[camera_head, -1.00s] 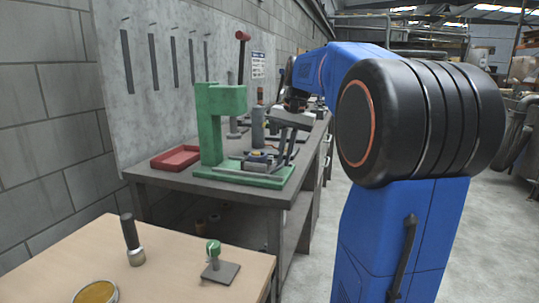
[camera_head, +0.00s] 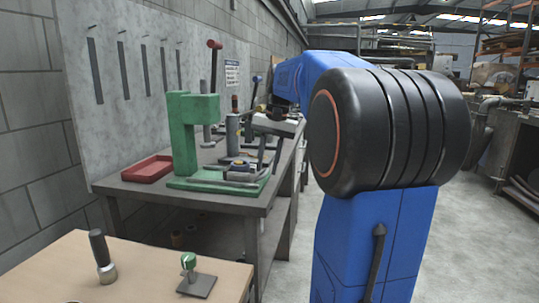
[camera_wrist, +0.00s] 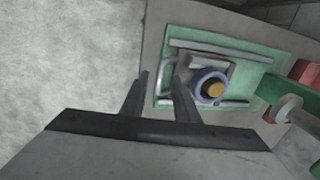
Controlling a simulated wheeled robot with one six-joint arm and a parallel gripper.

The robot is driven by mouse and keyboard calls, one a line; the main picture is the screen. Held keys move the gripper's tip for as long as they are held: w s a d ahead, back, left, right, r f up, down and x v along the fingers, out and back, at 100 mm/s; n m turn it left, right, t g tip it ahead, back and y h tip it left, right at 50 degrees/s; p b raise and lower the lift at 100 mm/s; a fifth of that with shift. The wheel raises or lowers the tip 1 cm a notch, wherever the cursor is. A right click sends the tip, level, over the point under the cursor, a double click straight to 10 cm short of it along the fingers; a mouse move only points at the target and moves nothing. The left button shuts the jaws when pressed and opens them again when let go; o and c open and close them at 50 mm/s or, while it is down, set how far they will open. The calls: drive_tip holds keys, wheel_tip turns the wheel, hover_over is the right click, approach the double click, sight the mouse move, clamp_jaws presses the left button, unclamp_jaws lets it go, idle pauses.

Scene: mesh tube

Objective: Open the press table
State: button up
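The green press (camera_head: 185,135) stands upright on a dark workbench. On its green base (camera_head: 218,187) sits a grey press table (camera_head: 240,175), partly hidden behind my gripper in the head view. The wrist view shows the press table (camera_wrist: 202,72) from above, carrying a blue ring (camera_wrist: 201,89) around a brownish round piece (camera_wrist: 216,89). A thin silver handle bar (camera_wrist: 162,78) runs along its near side. My gripper (camera_wrist: 158,82) is open, its two dark fingers apart and the bar between their tips in the picture; contact cannot be told. In the head view my gripper (camera_head: 269,152) is over the bench's right side.
A red tray (camera_head: 147,168) lies left of the press. A red-knobbed lever (camera_head: 214,46) rises behind it. A wooden table (camera_head: 130,275) in front holds a black-handled tool (camera_head: 103,256) and a green-knobbed piece (camera_head: 190,270).

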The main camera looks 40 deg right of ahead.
wheel_tip(320, 180, up, 17)
drive_tip(key=s+d, duration=0.2)
drive_tip(key=shift+s, duration=0.15)
drive_tip(key=shift+s, duration=0.1)
idle(0.7)
